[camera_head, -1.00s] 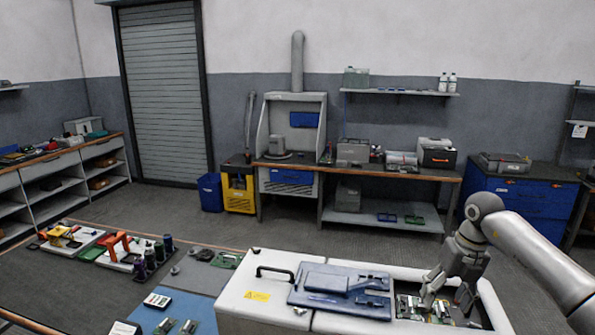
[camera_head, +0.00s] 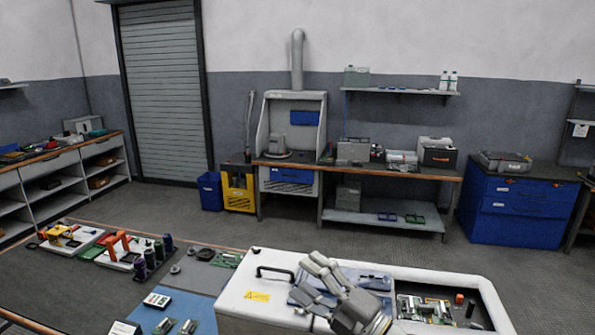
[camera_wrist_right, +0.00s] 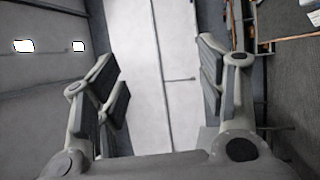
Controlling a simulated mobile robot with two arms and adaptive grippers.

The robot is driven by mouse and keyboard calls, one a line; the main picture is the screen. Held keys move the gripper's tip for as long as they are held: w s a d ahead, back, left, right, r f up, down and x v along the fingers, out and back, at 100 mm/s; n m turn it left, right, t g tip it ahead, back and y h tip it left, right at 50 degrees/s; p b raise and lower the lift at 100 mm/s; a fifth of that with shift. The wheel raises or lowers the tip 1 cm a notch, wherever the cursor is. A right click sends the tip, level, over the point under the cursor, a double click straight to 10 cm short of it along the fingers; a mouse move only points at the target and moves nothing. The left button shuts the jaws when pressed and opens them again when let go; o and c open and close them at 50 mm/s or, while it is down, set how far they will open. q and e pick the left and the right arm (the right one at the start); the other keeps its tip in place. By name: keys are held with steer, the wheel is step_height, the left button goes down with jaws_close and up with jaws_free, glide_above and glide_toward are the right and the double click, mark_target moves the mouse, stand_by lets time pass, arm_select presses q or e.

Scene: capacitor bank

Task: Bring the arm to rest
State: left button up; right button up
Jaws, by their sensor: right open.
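My right gripper (camera_head: 309,280) is grey and is raised in front of the white cabinet (camera_head: 258,305) at the bottom of the head view. Its fingers are apart, point up and left, and hold nothing. They hide part of a blue panel (camera_head: 375,282) on the cabinet top. In the right wrist view the open fingers (camera_wrist_right: 163,85) have nothing between them; a pale wall stands beyond. My left gripper is not in view.
The cabinet has an open bay with circuit boards (camera_head: 437,308) at its right. A black handle (camera_head: 275,270) stands up at its left. A bench with tool trays, small bottles (camera_head: 158,250) and a blue mat (camera_head: 187,300) lies left. Grey floor (camera_head: 400,240) is clear behind.

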steer(key=s+d+f+m+t+h, duration=0.1)
steer(key=s+d+f+m+h, duration=0.3)
steer(key=d+f+m+h, duration=0.55)
steer(key=s+d+f+m+h, duration=0.45)
steer(key=d+m+h, duration=0.25)
steer(key=m, duration=0.5)
steer(key=s+d+f+m+g, duration=0.15)
steer(key=s+f+g, duration=0.45)
steer(key=s, duration=0.6)
steer(key=s+f+m+g, duration=0.2)
steer(key=s+f+g, duration=0.2)
steer(key=s+f, duration=0.5)
steer(key=s+f+g+b, duration=0.1)
steer(key=s+f+b, duration=0.15)
steer(key=f, duration=1.35)
steer(key=s+f+g+b, duration=0.15)
steer(key=f+b, duration=0.25)
steer(key=f, duration=1.1)
steer(key=s+d+f+b, duration=0.1)
steer(key=s+f+b, duration=0.2)
steer(key=s+f, duration=0.5)
steer(key=s+d+f+b, duration=0.2)
steer(key=s+f, duration=0.7)
steer(key=f, duration=0.5)
steer(key=shift+s+g+b, duration=0.3)
steer(key=shift+g+b, duration=0.1)
steer(key=shift+g, duration=0.05)
